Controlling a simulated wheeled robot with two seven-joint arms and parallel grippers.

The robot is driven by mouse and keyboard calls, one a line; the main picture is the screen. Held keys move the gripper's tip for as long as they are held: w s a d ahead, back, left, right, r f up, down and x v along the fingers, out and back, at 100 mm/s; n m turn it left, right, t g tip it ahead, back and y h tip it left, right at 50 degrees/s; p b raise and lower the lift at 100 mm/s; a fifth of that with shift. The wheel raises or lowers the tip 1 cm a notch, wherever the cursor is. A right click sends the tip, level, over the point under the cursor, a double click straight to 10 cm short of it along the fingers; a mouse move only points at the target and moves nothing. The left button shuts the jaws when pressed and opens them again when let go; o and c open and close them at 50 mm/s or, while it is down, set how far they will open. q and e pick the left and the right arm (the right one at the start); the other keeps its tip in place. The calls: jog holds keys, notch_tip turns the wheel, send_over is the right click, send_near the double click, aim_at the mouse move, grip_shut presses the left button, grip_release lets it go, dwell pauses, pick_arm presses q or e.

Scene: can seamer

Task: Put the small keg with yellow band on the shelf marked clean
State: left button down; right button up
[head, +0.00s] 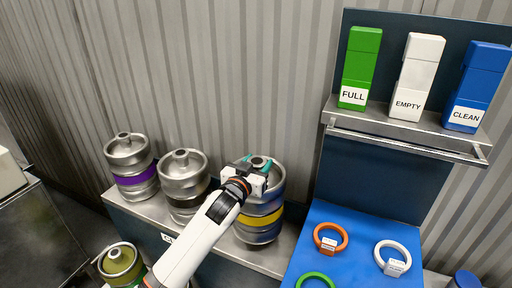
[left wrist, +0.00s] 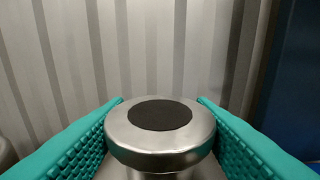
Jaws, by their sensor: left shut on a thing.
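The small steel keg with the yellow band (head: 262,222) is upright at the right end of a row of kegs, over a metal-topped shelf (head: 275,262). I cannot tell whether its base touches the surface. My left gripper (head: 255,168) is shut on the keg's top neck. In the left wrist view, the teal fingers stand on both sides of the round steel top with a dark disc (left wrist: 160,115). The shelf's front carries a white label (head: 168,238), mostly hidden by my left arm; only its first letters show. My right gripper is not in view.
A purple-banded keg (head: 132,168) and a dark-banded keg (head: 184,188) stand to the left on the same shelf. An olive-banded keg (head: 121,266) is lower left. A blue board (head: 350,265) with coloured rings and a rack (head: 400,122) of FULL, EMPTY and CLEAN blocks are right.

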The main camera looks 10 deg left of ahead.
pick_arm(q)
jog(key=shift+f, duration=2.15)
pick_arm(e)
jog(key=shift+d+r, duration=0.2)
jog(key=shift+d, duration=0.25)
pick_arm(q)
jog(key=c, duration=1.1)
grip_release()
jog(key=shift+f, duration=0.3)
jog(key=o, duration=0.5)
jog(key=shift+s+r, duration=0.1)
jog(key=shift+c, duration=0.2)
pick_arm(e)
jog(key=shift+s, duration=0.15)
pick_arm(q)
jog(key=b+v, duration=0.1)
jog(key=v, duration=1.1)
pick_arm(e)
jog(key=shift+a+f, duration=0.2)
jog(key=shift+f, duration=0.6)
